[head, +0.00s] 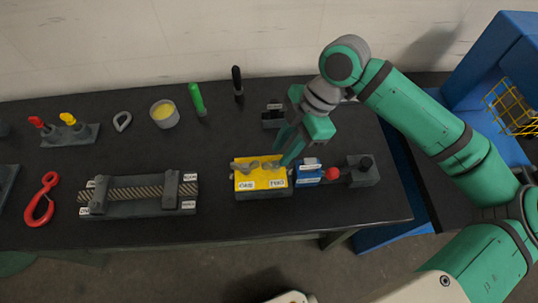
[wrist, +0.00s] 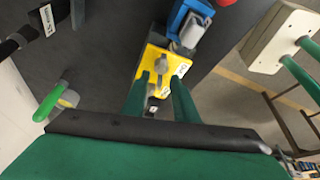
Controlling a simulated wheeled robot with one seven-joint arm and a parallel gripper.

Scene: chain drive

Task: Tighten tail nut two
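A yellow block (head: 243,178) sits on the dark table, with white labels on its front and grey metal nut-like parts along its top. The right label (head: 277,184) seems to read TWO; the left one (head: 247,186) is less clear. My gripper (head: 284,160) points down over the block's right part. In the wrist view the yellow block (wrist: 153,62) lies ahead of my gripper (wrist: 161,84). Its two green fingers are apart, with a grey part (wrist: 160,66) near and between their tips. I cannot tell whether they touch it. The lower block is partly hidden by the fingers.
A blue vise-like piece (head: 308,172) with a red knob (head: 332,174) stands right beside the yellow block. A green-handled tool (head: 197,99), a cup (head: 164,114) and a red hook (head: 41,200) lie farther off.

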